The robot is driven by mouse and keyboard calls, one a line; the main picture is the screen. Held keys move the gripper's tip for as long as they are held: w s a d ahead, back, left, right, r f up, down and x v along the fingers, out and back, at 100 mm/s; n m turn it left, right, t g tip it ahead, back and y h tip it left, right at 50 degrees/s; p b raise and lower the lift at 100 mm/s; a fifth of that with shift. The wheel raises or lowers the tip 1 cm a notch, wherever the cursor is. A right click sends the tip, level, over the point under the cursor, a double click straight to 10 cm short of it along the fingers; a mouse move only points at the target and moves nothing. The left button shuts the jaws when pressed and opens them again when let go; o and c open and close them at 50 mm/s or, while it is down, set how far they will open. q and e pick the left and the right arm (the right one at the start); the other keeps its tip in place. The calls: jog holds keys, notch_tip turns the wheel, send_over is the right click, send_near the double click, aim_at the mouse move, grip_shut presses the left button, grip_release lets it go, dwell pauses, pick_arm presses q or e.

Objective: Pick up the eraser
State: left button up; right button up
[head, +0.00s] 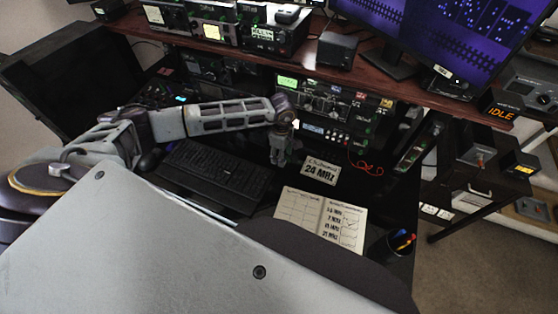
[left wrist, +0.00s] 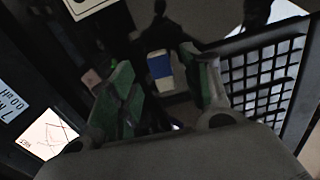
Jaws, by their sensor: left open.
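The eraser (left wrist: 160,70), a small block with a blue sleeve and white ends, lies on the dark desk in the left wrist view. In that view my left gripper (left wrist: 166,84) is open, with a green-padded finger on either side of the eraser in the picture. I cannot tell how far above the eraser the fingertips are. In the head view my left gripper (head: 281,161) points down over the desk between the keyboard and the 24 MHz card. I cannot make out the eraser there; the gripper may hide it. My right gripper is not in view.
The black keyboard (head: 215,175) is left of the gripper. The 24 MHz card (head: 320,171) is to its right, and an open notebook (head: 320,219) is nearer. Radio equipment (head: 330,105) stands behind. A pen cup (head: 398,247) stands at front right.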

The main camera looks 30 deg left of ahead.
pick_arm(q)
jog(key=shift+f, duration=1.45)
jog(key=c, duration=1)
